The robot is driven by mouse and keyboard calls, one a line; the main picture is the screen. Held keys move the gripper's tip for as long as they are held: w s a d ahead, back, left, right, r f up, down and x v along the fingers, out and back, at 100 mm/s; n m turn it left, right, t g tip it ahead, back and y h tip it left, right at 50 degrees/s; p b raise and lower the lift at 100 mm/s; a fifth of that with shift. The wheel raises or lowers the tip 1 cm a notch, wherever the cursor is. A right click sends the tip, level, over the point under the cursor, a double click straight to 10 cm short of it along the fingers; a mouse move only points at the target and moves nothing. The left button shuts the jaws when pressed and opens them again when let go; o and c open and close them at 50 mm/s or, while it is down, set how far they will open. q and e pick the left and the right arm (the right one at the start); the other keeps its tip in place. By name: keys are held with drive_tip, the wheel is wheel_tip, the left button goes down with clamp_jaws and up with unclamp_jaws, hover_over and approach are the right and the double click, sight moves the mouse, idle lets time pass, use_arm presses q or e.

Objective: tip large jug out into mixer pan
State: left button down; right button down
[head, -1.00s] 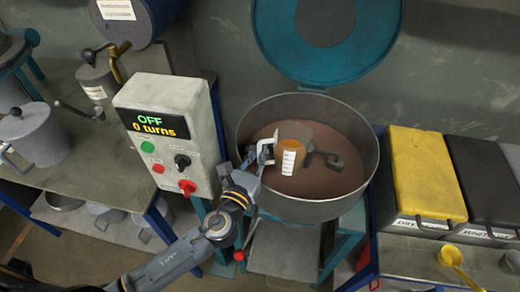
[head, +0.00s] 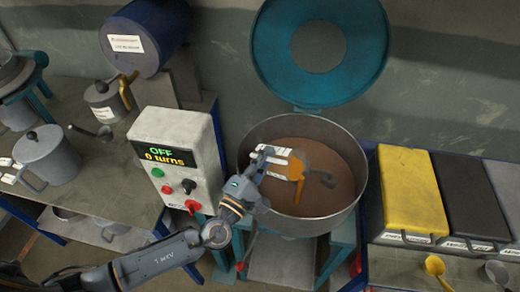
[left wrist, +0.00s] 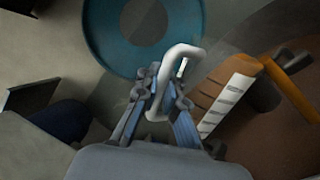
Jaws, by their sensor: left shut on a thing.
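The large jug (head: 294,166), orange-brown with a white scale strip and a white handle, is tilted over the mixer pan (head: 352,206). An orange stream (head: 298,192) runs from it toward the brown material in the pan. My left gripper (head: 257,163) is shut on the jug's handle at the pan's left side. In the left wrist view the fingers (left wrist: 163,90) are around the white handle, with the jug (left wrist: 222,98) to the right and the orange stream (left wrist: 293,82) beyond it. My right gripper is not in view.
The pan's teal lid (head: 318,50) stands open behind. A dark paddle (head: 321,178) shows in the pan. The control box (head: 178,160) reads OFF, 0 turns, close to my left arm. Yellow (head: 408,190) and dark bins stand to the right. Lidded grey cans (head: 45,157) stand on the left bench.

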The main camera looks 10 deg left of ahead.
sight(282, 161)
use_arm(q)
drive_tip(key=d+r+m+p, duration=0.1)
drive_tip(key=m+p, duration=0.1)
drive_tip(key=s+d+r+m+h+p, duration=0.1)
drive_tip(key=m+p, duration=0.1)
drive_tip(key=d+r+m+p, duration=0.1)
drive_tip(key=d+m+p, duration=0.1)
drive_tip(key=shift+s+r+g, duration=0.2)
drive_tip(key=shift+s+g, duration=0.1)
drive_tip(key=shift+g, duration=0.1)
drive_tip(key=shift+s+d+m+h+p, duration=0.25)
drive_tip(key=shift+d+m+p, duration=0.15)
drive_tip(key=shift+m+p, duration=0.15)
drive_tip(key=shift+s+d+m+h+p, duration=0.1)
drive_tip(key=shift+d+m+h+p, duration=0.25)
drive_tip(key=shift+m, duration=0.3)
drive_tip(key=shift+w, duration=0.1)
